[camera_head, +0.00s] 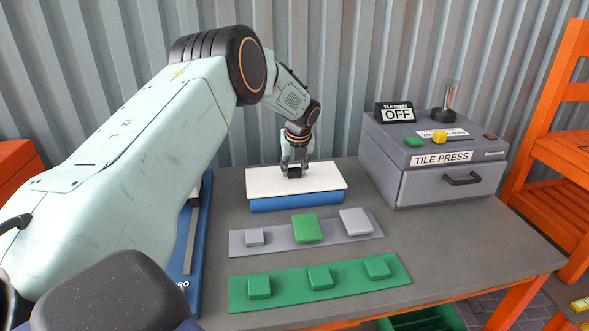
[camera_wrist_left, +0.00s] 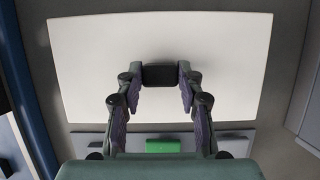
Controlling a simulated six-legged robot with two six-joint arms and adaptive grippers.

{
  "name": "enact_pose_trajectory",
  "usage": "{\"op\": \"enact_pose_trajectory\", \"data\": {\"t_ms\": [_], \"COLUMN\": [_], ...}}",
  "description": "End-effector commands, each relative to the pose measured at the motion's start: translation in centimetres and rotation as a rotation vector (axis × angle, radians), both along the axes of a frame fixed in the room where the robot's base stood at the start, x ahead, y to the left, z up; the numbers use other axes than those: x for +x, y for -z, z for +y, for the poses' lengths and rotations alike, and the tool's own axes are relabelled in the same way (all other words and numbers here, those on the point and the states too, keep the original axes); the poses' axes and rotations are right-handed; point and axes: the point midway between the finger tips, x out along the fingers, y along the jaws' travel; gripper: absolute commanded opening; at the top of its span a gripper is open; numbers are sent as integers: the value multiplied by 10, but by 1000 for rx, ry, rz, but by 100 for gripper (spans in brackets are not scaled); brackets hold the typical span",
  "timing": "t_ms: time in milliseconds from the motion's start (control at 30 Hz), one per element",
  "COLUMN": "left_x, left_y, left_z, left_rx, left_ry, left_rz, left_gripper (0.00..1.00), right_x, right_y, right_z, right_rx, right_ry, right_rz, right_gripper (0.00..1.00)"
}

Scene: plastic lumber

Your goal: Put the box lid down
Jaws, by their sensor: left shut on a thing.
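The white box lid (camera_head: 265,183) is level over the blue box (camera_head: 300,203) at the back middle of the table. No gap shows between them in the head view, but I cannot tell if the lid's full weight rests there. My left gripper (camera_head: 294,172) points down at the lid's middle and is shut on its dark handle. In the left wrist view, the fingers (camera_wrist_left: 161,78) sit on both sides of the black handle, with the white lid (camera_wrist_left: 90,70) spread beneath. The lid hides the box's inside. My right gripper is not in view.
A grey tile press (camera_head: 430,180) with an OFF sign (camera_head: 397,114) stands right of the box. In front lie a grey strip (camera_head: 275,240) and a green strip (camera_head: 340,292), each bearing tiles. Orange shelving (camera_head: 570,150) stands at right. A corrugated wall is behind.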

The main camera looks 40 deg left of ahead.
Motion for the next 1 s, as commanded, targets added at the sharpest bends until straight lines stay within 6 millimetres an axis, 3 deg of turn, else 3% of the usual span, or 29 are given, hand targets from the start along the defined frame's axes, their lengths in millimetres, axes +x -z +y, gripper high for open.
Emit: {"op": "enact_pose_trajectory", "data": {"t_ms": [400,433,700,1000], "left_x": [1,1,1,1], "left_y": [6,6,6,4], "left_z": [0,0,0,0], "left_rx": [2,1,1,0], "left_ry": [1,0,0,0], "left_rz": [-4,-2,-2,-3], "left_gripper": [0,39,60,60], "right_x": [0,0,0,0], "right_y": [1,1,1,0], "right_z": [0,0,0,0], "right_rx": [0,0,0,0], "right_ry": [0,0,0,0], "right_rz": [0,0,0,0], "right_gripper": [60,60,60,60]}}
